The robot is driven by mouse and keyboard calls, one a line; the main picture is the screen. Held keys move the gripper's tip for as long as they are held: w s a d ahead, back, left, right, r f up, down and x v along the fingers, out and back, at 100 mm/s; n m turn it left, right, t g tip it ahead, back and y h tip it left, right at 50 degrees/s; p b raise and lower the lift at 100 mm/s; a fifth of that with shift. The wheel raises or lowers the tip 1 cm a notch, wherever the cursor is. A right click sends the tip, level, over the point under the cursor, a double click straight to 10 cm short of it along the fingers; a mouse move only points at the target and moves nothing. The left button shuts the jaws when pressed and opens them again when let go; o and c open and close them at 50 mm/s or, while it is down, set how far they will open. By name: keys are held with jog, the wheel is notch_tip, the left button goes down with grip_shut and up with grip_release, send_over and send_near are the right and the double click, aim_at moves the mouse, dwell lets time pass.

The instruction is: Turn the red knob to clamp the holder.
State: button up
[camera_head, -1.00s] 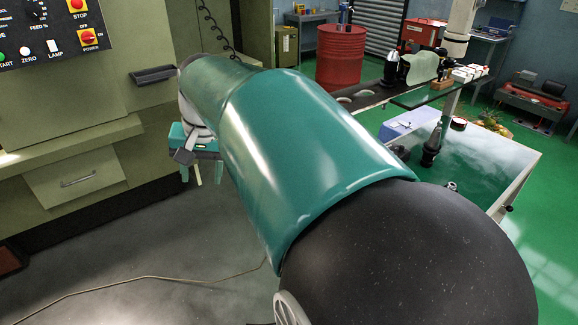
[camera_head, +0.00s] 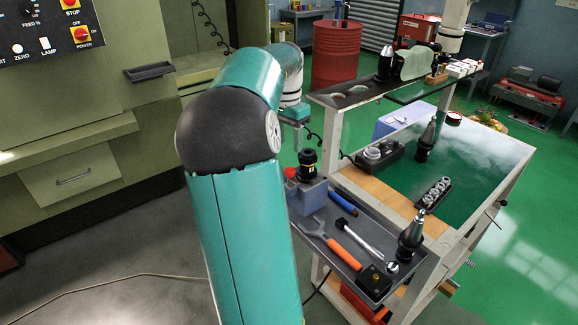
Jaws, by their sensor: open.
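The red knob (camera_head: 290,172) shows as a small red shape at the left side of a grey-blue clamping block (camera_head: 309,196), partly hidden by my arm. A black tool holder (camera_head: 307,160) with a yellowish band stands upright in the block. The block sits at the far left end of the grey tray on the cart. My gripper (camera_head: 296,132) is small and teal, beyond and above the block, with its fingers pointing down.
The cart's upper shelf (camera_head: 365,93) stands right of my gripper. A green machine (camera_head: 75,120) is at the left.

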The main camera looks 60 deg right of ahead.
aim_at(290, 169)
notch_tip(290, 169, down, 9)
jog(key=shift+s+a+f, duration=0.1)
dwell(0.3)
jog(key=c, duration=1)
